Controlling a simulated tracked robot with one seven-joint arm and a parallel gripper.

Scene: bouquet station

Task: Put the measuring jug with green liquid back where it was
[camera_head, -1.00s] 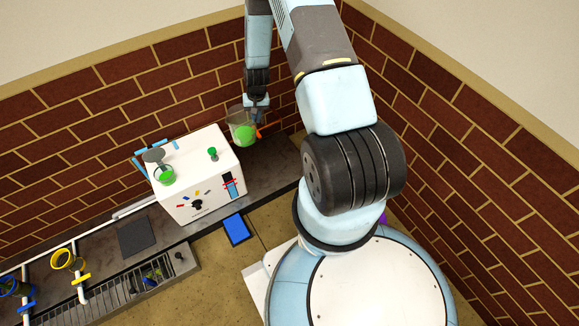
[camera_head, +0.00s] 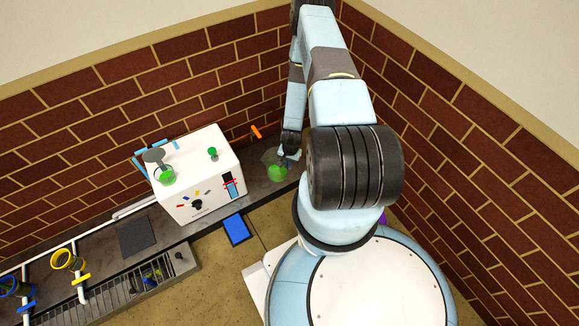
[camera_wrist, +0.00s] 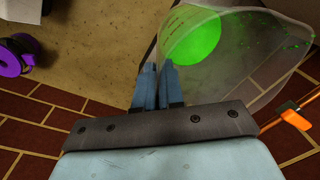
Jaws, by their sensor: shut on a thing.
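The measuring jug (camera_head: 270,158) is clear, with green liquid (camera_head: 277,173) in its bottom. In the head view it is over the right part of the dark counter (camera_head: 257,186), right of the white machine. I cannot tell whether it touches the counter. My gripper (camera_head: 287,160) is at its right side, partly hidden by the arm. In the wrist view the jug (camera_wrist: 270,45) is large and see-through, and my gripper's blue fingers (camera_wrist: 158,85) are shut at its side. The exact part gripped is unclear.
The white machine (camera_head: 195,175) stands left of the jug, with a green-filled funnel (camera_head: 165,175) and a green knob (camera_head: 212,153) on top. An orange object (camera_head: 256,132) is against the brick wall behind. A blue pad (camera_head: 237,229) lies in front. A purple spool (camera_wrist: 14,62) shows on the floor.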

